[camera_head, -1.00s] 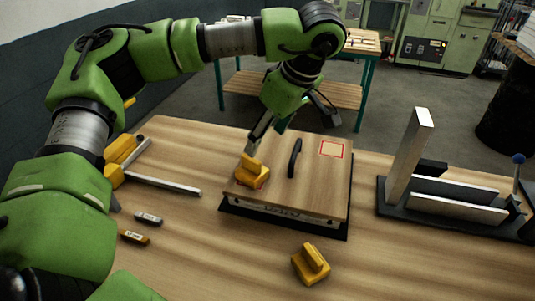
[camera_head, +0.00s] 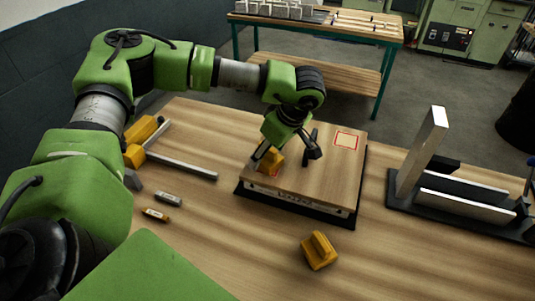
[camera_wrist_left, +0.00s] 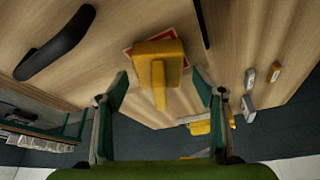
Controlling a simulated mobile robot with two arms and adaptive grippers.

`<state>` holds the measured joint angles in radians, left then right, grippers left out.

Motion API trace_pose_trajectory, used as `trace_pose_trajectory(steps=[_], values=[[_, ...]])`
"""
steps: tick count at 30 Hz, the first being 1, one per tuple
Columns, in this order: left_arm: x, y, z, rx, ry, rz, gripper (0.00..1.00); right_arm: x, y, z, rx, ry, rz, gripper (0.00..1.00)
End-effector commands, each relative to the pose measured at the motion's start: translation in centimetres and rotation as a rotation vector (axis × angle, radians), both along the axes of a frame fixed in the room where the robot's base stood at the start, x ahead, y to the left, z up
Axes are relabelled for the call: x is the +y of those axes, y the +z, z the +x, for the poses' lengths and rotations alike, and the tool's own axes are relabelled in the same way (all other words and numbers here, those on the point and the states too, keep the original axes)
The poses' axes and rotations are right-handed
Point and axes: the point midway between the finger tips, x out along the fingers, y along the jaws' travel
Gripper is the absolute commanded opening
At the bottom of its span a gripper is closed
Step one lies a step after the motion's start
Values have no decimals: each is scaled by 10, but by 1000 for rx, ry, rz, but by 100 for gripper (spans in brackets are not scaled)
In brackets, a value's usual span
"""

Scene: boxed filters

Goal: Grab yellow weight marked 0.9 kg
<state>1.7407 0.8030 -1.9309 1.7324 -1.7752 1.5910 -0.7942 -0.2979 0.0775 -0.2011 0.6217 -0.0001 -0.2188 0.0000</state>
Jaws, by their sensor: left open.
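A yellow weight with a raised grip bar (camera_head: 272,160) sits on the left part of a wooden board (camera_head: 335,180), over a red-outlined mark. It also shows in the wrist view (camera_wrist_left: 158,52), where its bar lies between my fingers. A second yellow weight (camera_head: 319,251) stands on the table in front of the board. No 0.9 kg marking is readable on either. My left gripper (camera_head: 287,153) is open above the first weight, one finger on each side; contact cannot be told. It shows in the wrist view as well (camera_wrist_left: 160,80). My right gripper is out of view.
A dark handle (camera_wrist_left: 58,42) stands up on the board beside the weight. An empty red square (camera_head: 346,140) is at the board's back right. A metal fixture (camera_head: 455,190) stands right. Small labelled bars (camera_head: 168,198) and a yellow-ended caliper-like tool (camera_head: 180,165) lie left.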

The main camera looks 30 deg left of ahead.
Motion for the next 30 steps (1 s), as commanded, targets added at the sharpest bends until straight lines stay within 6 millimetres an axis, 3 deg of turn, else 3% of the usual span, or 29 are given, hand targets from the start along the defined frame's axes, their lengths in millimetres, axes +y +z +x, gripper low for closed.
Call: trace_pose_trajectory(steps=[9,15,17,30], values=[[3,-8,1,-1,1,1,62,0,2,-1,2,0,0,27],[3,-7,1,-1,1,1,11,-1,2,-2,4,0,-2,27],[3,-7,0,-1,1,1,0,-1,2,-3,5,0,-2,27],[3,2,2,-5,2,1,0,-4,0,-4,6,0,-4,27]])
